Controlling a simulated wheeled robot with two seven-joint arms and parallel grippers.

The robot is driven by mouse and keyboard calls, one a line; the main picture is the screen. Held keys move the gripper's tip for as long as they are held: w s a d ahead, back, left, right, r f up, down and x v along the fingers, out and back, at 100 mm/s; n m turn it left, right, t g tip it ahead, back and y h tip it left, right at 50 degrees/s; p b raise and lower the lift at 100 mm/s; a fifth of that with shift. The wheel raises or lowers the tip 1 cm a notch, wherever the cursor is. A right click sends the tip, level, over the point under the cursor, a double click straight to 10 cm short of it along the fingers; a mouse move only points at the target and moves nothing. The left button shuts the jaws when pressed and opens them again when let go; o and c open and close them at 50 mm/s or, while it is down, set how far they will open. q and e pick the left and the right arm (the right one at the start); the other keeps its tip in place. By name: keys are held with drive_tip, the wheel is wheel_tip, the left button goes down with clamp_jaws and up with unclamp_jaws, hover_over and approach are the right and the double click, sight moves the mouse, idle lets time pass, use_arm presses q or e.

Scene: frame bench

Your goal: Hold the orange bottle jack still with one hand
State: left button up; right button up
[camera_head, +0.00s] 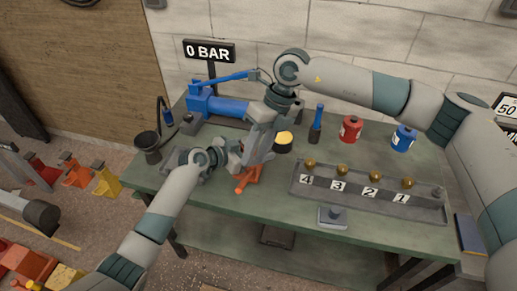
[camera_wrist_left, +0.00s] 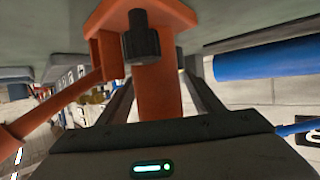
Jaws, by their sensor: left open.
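The orange bottle jack (camera_head: 247,180) stands on the green bench, mostly hidden behind my grippers in the head view. In the left wrist view its orange body (camera_wrist_left: 157,95) stands between the fingers of my left gripper (camera_wrist_left: 162,85), with a black knob (camera_wrist_left: 141,38) and an orange lever (camera_wrist_left: 50,106) beside it. My left gripper (camera_head: 236,158) is open around the jack. My right gripper (camera_head: 258,148) points down from above, close over the jack; whether its jaws are open or shut does not show.
A blue pump (camera_head: 222,106) and a "0 BAR" sign (camera_head: 209,51) stand at the back left. A black-and-yellow round piece (camera_head: 284,142), red can (camera_head: 350,129) and blue can (camera_head: 403,138) stand behind. A numbered tray (camera_head: 420,208) takes the bench's right.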

use_arm(q)
drive_tip(key=shift+c, duration=0.3)
clamp_jaws()
idle(0.4)
